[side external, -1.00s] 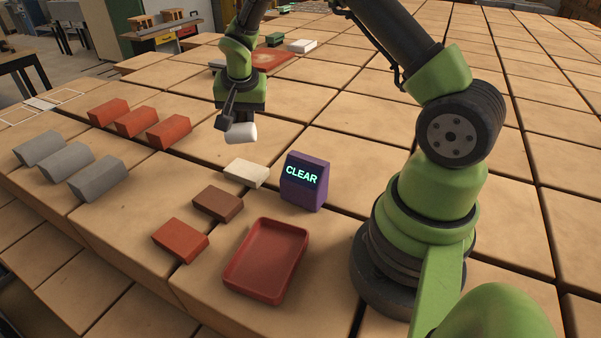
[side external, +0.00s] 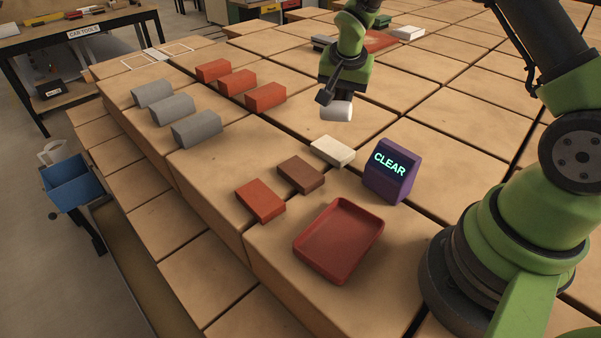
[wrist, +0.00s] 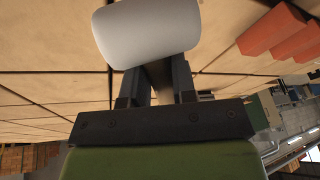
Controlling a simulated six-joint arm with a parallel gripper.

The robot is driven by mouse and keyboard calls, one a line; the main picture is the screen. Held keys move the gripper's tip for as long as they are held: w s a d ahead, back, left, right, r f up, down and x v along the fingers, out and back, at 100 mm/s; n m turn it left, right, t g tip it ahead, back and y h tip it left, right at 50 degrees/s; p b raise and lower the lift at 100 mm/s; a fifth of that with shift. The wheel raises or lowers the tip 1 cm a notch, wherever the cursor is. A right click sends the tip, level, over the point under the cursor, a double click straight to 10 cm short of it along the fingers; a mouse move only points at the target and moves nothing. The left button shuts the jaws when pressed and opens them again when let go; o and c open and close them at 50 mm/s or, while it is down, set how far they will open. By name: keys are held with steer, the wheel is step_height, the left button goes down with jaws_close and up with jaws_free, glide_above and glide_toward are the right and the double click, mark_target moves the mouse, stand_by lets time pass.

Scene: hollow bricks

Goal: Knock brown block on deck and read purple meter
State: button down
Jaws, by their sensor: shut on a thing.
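The brown block (side external: 301,174) lies on the tiled deck (side external: 215,215), between a red-orange block (side external: 260,200) and a cream block (side external: 333,151). The purple meter (side external: 391,171) stands upright to the right of the cream block and reads "CLEAR" in green letters. My gripper (side external: 337,98) is above the deck, behind the cream block and apart from it. It is shut on a white rounded piece (side external: 337,111), which also shows between the fingers in the wrist view (wrist: 147,32). The brown block is not seen in the wrist view.
A red tray (side external: 339,240) sits in front of the meter. Grey blocks (side external: 173,110) and red blocks (side external: 238,82) stand in rows at the left. The deck's stepped left edge drops near a blue bin (side external: 74,184). Deck between rows and cream block is clear.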

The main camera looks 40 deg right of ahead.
stand_by(0.3)
steer(key=a, duration=1)
steer(key=shift+s+a+f, duration=0.1)
steer(key=shift+a+f, duration=0.1)
steer(key=shift+f, duration=1.35)
steer(key=shift+s+a+f, duration=0.1)
steer(key=shift+a+f, duration=0.05)
steer(key=shift+f, duration=1.35)
steer(key=shift+f, duration=0.5)
steer(key=shift+r, duration=0.1)
step_height(320, 180, up, 7)
